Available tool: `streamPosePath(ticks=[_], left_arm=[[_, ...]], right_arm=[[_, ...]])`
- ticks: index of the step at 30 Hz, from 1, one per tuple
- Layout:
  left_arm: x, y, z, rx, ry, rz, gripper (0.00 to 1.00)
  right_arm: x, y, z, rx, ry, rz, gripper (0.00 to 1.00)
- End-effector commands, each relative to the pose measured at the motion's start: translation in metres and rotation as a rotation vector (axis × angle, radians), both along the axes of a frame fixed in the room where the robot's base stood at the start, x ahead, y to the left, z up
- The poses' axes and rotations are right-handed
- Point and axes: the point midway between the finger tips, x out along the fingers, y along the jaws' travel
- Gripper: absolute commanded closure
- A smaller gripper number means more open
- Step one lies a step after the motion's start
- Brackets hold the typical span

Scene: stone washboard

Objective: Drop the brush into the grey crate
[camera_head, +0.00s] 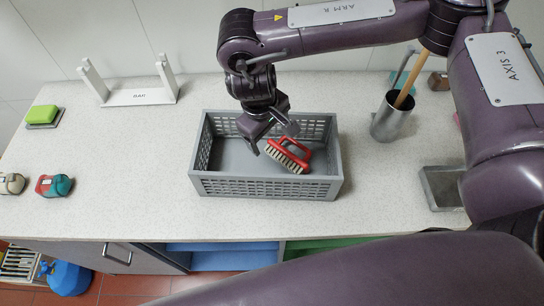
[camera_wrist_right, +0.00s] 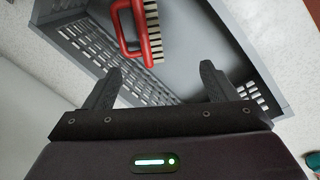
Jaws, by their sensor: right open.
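The grey crate (camera_head: 265,188) stands on the speckled counter, its lattice wall also showing in the right wrist view (camera_wrist_right: 85,48). The red brush (camera_head: 290,152) with pale bristles is inside the crate, towards its right side, and looks tilted. In the right wrist view the brush (camera_wrist_right: 151,30) lies beyond the fingertips, apart from them. My right gripper (camera_head: 268,142) is above the crate, just left of the brush. In the right wrist view my right gripper (camera_wrist_right: 165,85) is open with nothing between its fingers. My left gripper is not in view.
A metal cup (camera_head: 388,124) with a wooden handle stands right of the crate, and a grey tray (camera_head: 438,188) is at the right. A white rack (camera_head: 140,97), a green sponge (camera_head: 42,114) and a red-teal item (camera_head: 54,185) are at left.

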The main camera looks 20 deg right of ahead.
Motion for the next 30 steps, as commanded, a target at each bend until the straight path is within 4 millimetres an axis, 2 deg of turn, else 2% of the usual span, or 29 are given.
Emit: streamPosePath(ticks=[6, 12, 30], left_arm=[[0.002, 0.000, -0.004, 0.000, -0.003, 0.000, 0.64], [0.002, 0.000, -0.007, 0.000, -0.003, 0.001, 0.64], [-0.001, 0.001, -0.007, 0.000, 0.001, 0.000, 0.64]], right_arm=[[-0.003, 0.006, 0.035, -0.002, -0.006, 0.001, 0.21], [-0.005, 0.009, 0.054, -0.002, -0.002, 0.000, 0.21], [-0.006, 0.009, 0.058, -0.001, 0.000, -0.001, 0.21]])
